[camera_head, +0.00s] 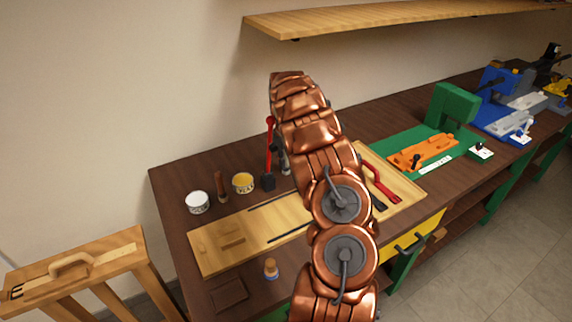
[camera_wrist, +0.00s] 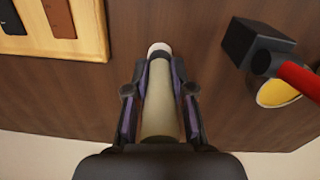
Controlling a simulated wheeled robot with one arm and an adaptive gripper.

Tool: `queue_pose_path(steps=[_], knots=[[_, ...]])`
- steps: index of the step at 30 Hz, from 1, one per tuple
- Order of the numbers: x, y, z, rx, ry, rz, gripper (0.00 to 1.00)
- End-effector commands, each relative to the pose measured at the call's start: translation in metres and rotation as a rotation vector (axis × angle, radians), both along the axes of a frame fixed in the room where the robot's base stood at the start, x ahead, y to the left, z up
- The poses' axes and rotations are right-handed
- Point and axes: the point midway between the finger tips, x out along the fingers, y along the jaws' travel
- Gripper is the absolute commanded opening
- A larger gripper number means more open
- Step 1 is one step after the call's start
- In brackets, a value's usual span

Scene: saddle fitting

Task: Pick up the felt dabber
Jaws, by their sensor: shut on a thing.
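In the wrist view, the felt dabber (camera_wrist: 162,112) is a pale cream rod with a dark band and a white tip. My gripper (camera_wrist: 160,75) is shut on it, one finger against each side. The dabber lies lengthwise between the fingers, its white tip beyond the fingertips. I cannot tell whether it touches the dark brown bench top.
A red-handled hammer (camera_head: 269,150) stands near a yellow-topped tin (camera_head: 243,183); its black head (camera_wrist: 258,44) is right of my gripper in the wrist view. A white tin (camera_head: 197,203), a small bottle (camera_head: 271,268) and a wooden board (camera_head: 205,262) share the bench. A shelf (camera_head: 400,20) hangs above.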

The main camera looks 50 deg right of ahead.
Motion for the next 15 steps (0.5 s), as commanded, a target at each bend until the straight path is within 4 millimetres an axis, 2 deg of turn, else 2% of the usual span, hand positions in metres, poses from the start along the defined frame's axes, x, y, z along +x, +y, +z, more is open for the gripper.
queue_pose_path(steps=[7,15], knots=[[0.001,0.0,0.014,-0.003,-0.001,0.002,0.0],[0.002,0.0,0.063,-0.002,-0.004,0.002,0.0]])
